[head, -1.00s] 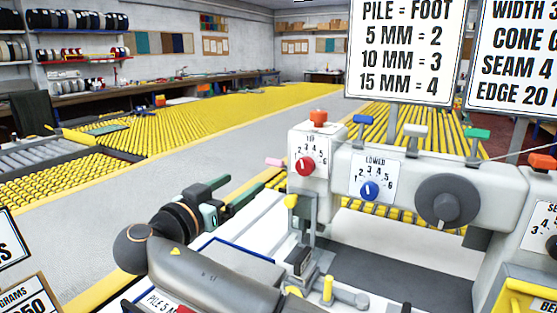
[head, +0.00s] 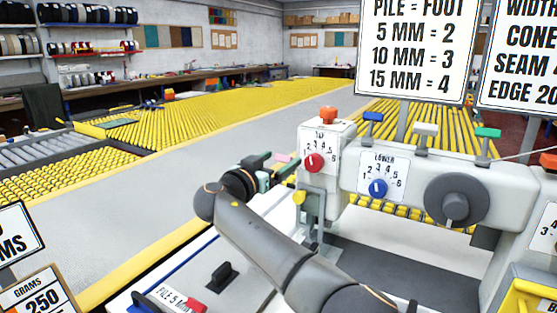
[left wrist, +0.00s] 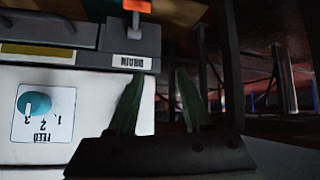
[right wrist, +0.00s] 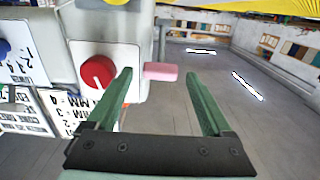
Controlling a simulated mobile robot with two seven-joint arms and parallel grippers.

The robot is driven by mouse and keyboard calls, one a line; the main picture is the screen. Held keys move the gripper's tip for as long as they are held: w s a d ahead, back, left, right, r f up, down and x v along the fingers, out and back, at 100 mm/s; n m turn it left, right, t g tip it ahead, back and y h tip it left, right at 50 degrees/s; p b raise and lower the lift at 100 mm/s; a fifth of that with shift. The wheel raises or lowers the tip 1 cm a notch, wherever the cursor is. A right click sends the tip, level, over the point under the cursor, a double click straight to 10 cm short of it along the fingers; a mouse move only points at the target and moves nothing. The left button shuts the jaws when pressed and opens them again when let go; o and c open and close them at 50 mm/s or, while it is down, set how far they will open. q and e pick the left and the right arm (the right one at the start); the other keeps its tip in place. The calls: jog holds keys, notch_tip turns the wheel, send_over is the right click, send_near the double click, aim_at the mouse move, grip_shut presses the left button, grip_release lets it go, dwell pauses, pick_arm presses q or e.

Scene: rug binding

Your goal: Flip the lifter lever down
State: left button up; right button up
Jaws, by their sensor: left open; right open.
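A pink handle (head: 283,158) sticks out from the left side of the white machine head (head: 325,140), behind the red-knob dial. It is the lever closest to my right gripper; no label on it can be read. My right gripper (head: 272,170) is open beside it. In the right wrist view the pink handle (right wrist: 160,71) shows between and beyond the open fingertips (right wrist: 160,75), apart from both. A yellow-tipped lever (head: 299,197) sits lower on the head's front left. My left gripper (left wrist: 160,75) is open and empty in its wrist view, and is outside the head view.
The red dial knob (right wrist: 97,71) is close to one right finger. Blue, white and green tabs (head: 425,129) stand on the machine top. In the left wrist view, an orange-tipped lever (left wrist: 136,6) and a teal feed dial (left wrist: 35,104) are near.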

jog(key=shift+w+d, duration=0.1)
grip_shut()
dwell(0.8)
